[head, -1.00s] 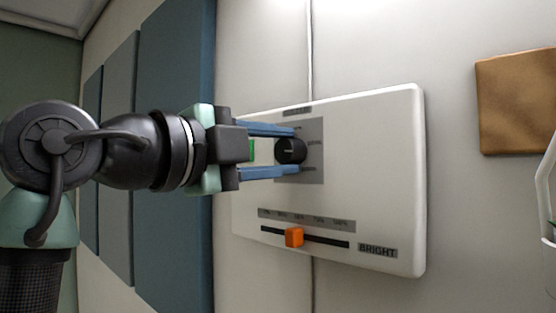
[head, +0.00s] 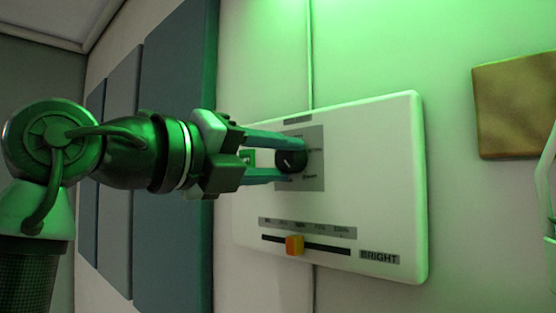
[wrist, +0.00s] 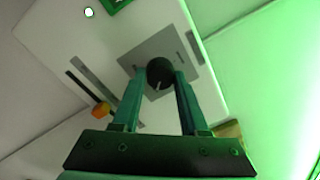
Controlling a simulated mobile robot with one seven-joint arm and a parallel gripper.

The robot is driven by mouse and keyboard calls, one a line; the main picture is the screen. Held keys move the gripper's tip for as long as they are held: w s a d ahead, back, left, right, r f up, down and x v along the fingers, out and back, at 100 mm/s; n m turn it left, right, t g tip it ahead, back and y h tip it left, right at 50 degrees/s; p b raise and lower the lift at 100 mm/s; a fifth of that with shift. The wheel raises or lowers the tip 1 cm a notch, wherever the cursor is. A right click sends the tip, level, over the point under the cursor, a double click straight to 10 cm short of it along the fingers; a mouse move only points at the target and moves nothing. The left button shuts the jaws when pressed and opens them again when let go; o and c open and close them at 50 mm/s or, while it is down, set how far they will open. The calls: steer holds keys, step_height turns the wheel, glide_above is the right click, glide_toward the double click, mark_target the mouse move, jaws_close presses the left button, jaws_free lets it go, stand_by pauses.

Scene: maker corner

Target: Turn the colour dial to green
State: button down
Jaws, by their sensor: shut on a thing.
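The colour dial (head: 291,160) is a round black knob on a grey plate (head: 315,172), set on a white wall panel (head: 393,180). It also shows in the wrist view (wrist: 160,72), with a light pointer mark. My gripper (head: 289,160) is shut on the dial, one finger on each side of it. In the wrist view both fingers reach the knob's sides. The small labels around the dial are too blurred to read surely. Green light falls on the wall, the panel and my arm.
An orange slider (head: 294,245) sits in a slot below the dial, near the label BRIGHT (head: 379,257). A small green-framed part (head: 248,157) is left of the dial, partly behind my fingers. A brown board (head: 515,105) hangs at right. Blue-grey panels (head: 178,150) stand at left.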

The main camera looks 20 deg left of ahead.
steer(key=shift+m, duration=0.3)
steer(key=shift+c, duration=2.2)
jaws_free()
